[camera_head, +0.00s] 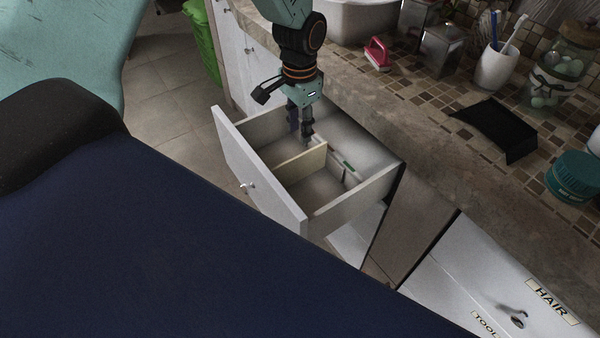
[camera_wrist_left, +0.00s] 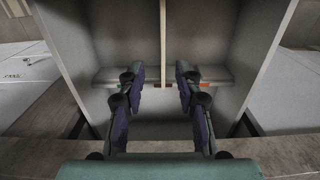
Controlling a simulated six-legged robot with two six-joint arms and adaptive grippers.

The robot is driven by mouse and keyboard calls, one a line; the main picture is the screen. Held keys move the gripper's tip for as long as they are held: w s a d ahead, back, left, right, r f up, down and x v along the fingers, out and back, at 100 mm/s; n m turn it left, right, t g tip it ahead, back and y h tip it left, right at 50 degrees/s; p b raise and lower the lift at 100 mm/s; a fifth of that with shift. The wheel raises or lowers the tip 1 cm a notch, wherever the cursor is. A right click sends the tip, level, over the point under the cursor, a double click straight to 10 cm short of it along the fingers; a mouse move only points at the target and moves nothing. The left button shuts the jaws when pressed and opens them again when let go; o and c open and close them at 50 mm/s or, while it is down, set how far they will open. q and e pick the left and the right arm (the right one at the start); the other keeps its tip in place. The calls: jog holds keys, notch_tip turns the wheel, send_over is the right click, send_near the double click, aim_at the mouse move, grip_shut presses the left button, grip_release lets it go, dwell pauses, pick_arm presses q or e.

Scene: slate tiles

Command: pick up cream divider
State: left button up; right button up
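A cream divider (camera_head: 303,165) stands upright across the inside of an open pale drawer (camera_head: 262,165) in the head view. My left gripper (camera_head: 307,138) points down into the drawer, close to the divider's far end. In the left wrist view the two dark fingers (camera_wrist_left: 160,80) are spread apart with nothing gripped. A thin upright panel (camera_wrist_left: 163,35), seen edge-on, lines up with the gap between them; I cannot tell for sure whether it is the cream divider. Touching cannot be told. My right gripper is not in view.
The drawer walls stand close around the left gripper. A stone counter (camera_head: 420,135) runs alongside, bearing a black tray (camera_head: 494,130), a white cup (camera_head: 497,68), a glass jar (camera_head: 560,70) and a teal container (camera_head: 574,178). A green bin (camera_head: 203,38) stands on the tiled floor.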

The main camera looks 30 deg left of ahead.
aim_at(298, 157)
pick_arm(q)
notch_tip(298, 157, down, 6)
jog(key=b, duration=0.5)
jog(key=shift+s+a+r, duration=0.15)
jog(key=shift+f+b, duration=0.85)
jog(key=shift+f, duration=0.9)
jog(key=f+b, duration=0.2)
jog(key=f, duration=0.3)
jog(key=shift+a+f, duration=0.1)
jog(key=shift+a, duration=0.1)
grip_shut()
